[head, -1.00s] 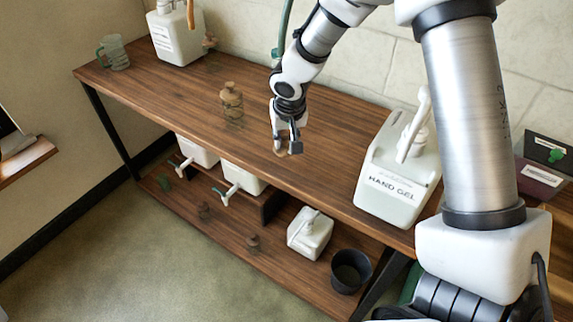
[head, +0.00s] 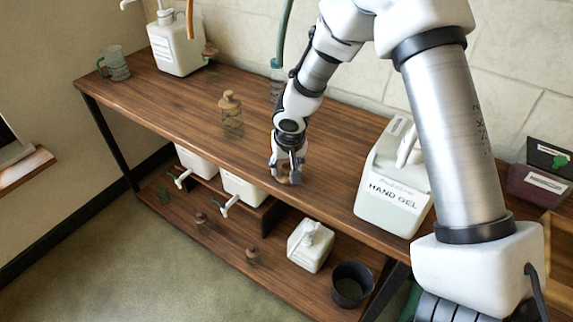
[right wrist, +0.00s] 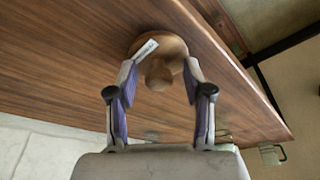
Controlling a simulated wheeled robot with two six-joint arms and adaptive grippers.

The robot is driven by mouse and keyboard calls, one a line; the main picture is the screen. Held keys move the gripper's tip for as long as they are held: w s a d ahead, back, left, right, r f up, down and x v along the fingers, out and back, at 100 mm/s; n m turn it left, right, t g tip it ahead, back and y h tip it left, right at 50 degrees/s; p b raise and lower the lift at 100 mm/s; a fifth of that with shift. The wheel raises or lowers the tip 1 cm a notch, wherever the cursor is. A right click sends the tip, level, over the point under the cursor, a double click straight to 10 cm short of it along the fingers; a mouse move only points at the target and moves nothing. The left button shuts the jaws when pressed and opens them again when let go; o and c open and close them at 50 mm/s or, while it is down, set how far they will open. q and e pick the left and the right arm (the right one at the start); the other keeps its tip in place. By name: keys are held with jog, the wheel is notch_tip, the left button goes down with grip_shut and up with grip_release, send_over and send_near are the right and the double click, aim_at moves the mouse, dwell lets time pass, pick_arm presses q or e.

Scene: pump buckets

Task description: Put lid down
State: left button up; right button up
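A round wooden lid (right wrist: 174,49) with a knob and a small white label lies on the wooden tabletop (right wrist: 70,60), knob towards my right wrist camera. My right gripper (right wrist: 160,72) is open, its two fingers on either side of the lid with a gap to the knob. In the head view my right gripper (head: 288,178) is low at the table, right of the middle, and partly hides the lid (head: 292,179). My left gripper is not in view.
A stoppered glass jar (head: 232,118) stands left of the gripper. A white hand gel pump bucket (head: 392,190) stands to the right. Another white bucket (head: 176,48) and a glass mug (head: 116,65) are at the far left. The tabletop between jar and gripper is clear.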

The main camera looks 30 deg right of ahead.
jog(key=shift+r, duration=0.15)
jog(key=p+v, duration=0.3)
jog(key=v, duration=0.9)
jog(key=s+a+f+n+g+y, duration=0.1)
jog(key=s+a+f, duration=0.25)
jog(key=f, duration=0.55)
jog(key=s+a+f+n+g+y, duration=0.1)
jog(key=s+a+f, duration=0.25)
jog(key=f, duration=0.45)
jog(key=s+f+n, duration=0.1)
jog(key=s+f, duration=0.5)
jog(key=s, duration=0.3)
jog(key=s+f+n+g, duration=0.1)
jog(key=s+f, duration=0.6)
jog(key=s, duration=0.2)
jog(key=shift+f+h, duration=0.3)
jog(key=shift+h, duration=0.1)
jog(key=shift+a+r+p, duration=0.1)
jog(key=shift+r+p, duration=0.4)
jog(key=shift+r, duration=0.2)
